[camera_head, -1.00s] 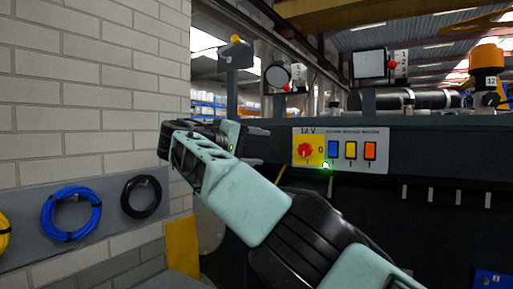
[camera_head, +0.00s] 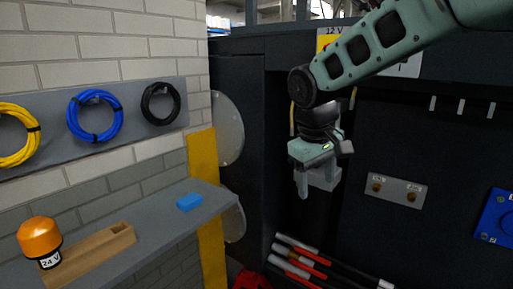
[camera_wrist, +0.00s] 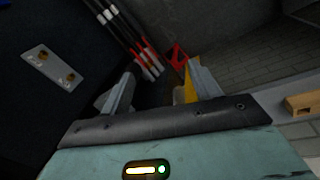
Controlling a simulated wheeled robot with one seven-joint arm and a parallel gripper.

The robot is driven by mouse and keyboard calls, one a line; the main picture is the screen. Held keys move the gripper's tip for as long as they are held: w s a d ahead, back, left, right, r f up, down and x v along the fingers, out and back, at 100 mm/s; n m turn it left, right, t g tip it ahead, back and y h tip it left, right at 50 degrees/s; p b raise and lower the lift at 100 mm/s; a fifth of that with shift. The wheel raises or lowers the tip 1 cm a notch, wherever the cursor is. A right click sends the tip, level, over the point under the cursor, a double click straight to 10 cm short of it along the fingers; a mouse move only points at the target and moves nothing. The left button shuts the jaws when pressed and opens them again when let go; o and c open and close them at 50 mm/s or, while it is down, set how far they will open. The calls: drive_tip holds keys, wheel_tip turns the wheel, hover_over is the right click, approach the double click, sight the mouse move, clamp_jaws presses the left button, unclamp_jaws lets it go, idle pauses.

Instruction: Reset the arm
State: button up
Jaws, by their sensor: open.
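My arm comes in from the upper right of the head view and bends down at a black joint. My gripper (camera_head: 318,190) hangs below it, pointing down in front of the dark chassis wall (camera_head: 370,130). In the wrist view my gripper (camera_wrist: 155,90) shows its two fingers spread apart with nothing between them. It touches nothing that I can see.
Cable coils hang above. Red-white bars (camera_head: 297,262) lie low below my gripper. A plate (camera_head: 396,190) is on the wall.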

drive_tip(key=s+f+b, duration=0.1)
drive_tip(key=s+f, duration=0.3)
drive_tip(key=s, duration=0.5)
drive_tip(key=s+d+f+n+g+y+b, duration=0.1)
drive_tip(key=s+f, duration=0.3)
drive_tip(key=s, duration=0.6)
drive_tip(key=s+f+y+b, duration=0.1)
drive_tip(key=s+f, duration=0.3)
drive_tip(key=s, duration=0.6)
drive_tip(key=shift+d+g, duration=0.15)
drive_tip(key=shift+g, duration=0.15)
idle(2.0)
